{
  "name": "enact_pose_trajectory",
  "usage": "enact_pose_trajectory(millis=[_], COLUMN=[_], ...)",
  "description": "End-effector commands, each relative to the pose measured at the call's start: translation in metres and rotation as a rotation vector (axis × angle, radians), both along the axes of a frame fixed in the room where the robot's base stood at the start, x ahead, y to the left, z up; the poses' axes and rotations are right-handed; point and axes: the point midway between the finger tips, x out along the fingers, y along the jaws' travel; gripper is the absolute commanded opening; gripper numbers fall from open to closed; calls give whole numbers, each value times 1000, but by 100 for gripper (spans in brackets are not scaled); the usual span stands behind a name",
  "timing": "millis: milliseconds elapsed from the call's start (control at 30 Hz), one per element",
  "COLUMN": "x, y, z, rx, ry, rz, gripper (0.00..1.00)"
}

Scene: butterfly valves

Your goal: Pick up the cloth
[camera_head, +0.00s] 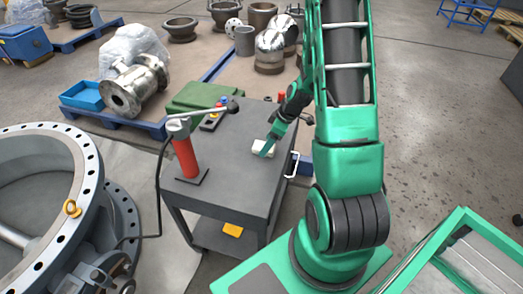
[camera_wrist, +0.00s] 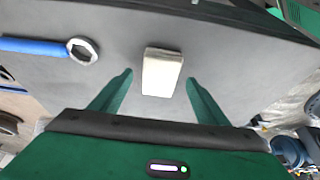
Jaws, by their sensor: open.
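The cloth (camera_wrist: 162,72) is a small folded pale block lying on the grey cart top. In the wrist view it lies ahead of my gripper (camera_wrist: 158,84), between the lines of its two green fingers and with a gap to either side. My gripper is open and empty. In the head view the cloth (camera_head: 262,148) is pale cream on the cart, and my gripper (camera_head: 268,150) is right over it, partly covering it. I cannot tell how high the fingertips are above the cart top.
A blue-handled wrench (camera_wrist: 45,47) lies left of the cloth in the wrist view. A large flanged valve ring (camera_head: 85,165) stands left of the cart.

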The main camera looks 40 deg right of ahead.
Motion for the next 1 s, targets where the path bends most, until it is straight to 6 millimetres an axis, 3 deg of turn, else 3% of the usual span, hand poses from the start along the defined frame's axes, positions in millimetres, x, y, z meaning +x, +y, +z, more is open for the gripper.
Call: enact_pose_trajectory(millis=[167,433,633,1000], x=[5,6,6,6], y=[5,5,5,5], z=[-15,-17,-16,-14], rx=[1,0,0,0], ry=[1,-1,0,-1], rz=[0,0,0,0], gripper=[69,69,25,21])
